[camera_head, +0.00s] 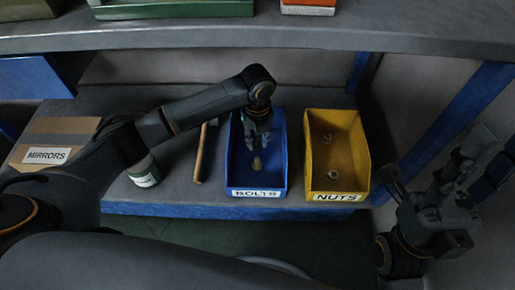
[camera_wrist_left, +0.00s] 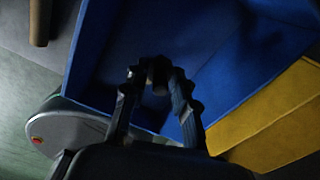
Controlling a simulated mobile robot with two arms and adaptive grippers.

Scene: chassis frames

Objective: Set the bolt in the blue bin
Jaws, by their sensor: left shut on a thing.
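The blue bin (camera_head: 280,170), labelled BOLTS, stands on the lower shelf; its wall also shows in the left wrist view (camera_wrist_left: 240,60). My left gripper (camera_head: 257,147) reaches down into the blue bin from above and is shut on a bolt. The small tan bolt (camera_head: 257,163) shows just below its fingertips, inside the bin outline. In the left wrist view the fingertips (camera_wrist_left: 157,72) close together around a dark, poorly lit thing. Whether the bolt touches the bin floor cannot be told. My right gripper (camera_head: 428,182) is empty and open at the right, away from the bins.
A yellow bin (camera_head: 363,165), labelled NUTS, stands right of the blue one with nuts (camera_head: 333,174) inside. A wooden handle (camera_head: 200,153), a jar (camera_head: 144,172) and a MIRRORS box (camera_head: 48,140) lie to the left. The upper shelf (camera_head: 250,35) overhangs behind.

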